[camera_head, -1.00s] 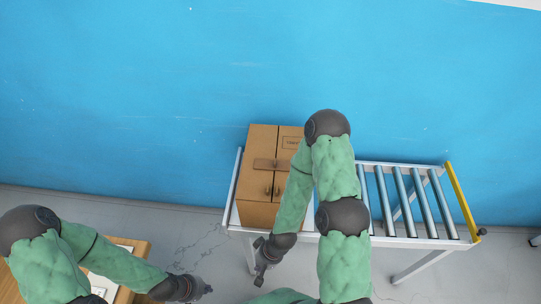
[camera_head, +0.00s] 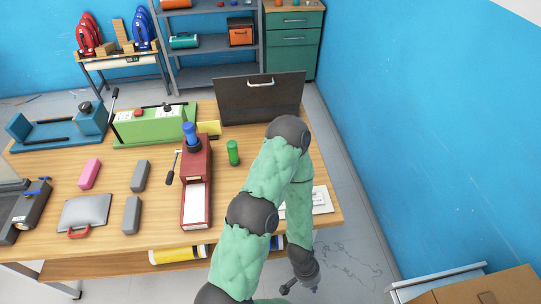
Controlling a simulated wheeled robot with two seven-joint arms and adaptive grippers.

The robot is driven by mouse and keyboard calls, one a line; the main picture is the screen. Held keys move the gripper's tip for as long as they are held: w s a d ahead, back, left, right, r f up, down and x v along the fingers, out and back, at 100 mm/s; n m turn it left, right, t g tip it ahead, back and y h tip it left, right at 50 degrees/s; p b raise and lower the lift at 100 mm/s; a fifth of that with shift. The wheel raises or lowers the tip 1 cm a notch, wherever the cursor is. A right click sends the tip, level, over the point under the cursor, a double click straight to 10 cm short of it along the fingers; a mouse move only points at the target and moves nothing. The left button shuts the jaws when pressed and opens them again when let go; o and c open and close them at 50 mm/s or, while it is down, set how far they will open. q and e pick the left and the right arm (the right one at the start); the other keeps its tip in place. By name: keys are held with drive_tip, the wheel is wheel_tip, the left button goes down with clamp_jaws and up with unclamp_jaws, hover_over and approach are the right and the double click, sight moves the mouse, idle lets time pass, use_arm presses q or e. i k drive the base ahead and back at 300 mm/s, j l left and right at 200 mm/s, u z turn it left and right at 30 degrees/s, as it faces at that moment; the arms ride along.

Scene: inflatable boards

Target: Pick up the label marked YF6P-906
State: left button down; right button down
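No marking YF6P-906 can be read in this view. A white sheet with print (camera_head: 322,200) lies at the right end of the wooden table, partly hidden behind my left arm; I cannot tell whether it is the label. My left gripper (camera_head: 300,287) hangs past the table's right end, over the grey floor and below the sheet in the picture. Its small dark fingertips look spread apart, with nothing seen between them. My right gripper is not in view.
The wooden table (camera_head: 100,240) carries a red device (camera_head: 196,160), a green device (camera_head: 155,127), a blue device (camera_head: 60,130), a green-handled stamp (camera_head: 233,152) and grey blocks. A dark panel (camera_head: 260,97) stands at the back. A cardboard box (camera_head: 490,288) is at lower right.

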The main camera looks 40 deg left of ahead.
sight(318, 198)
drive_tip(key=u, duration=1.3)
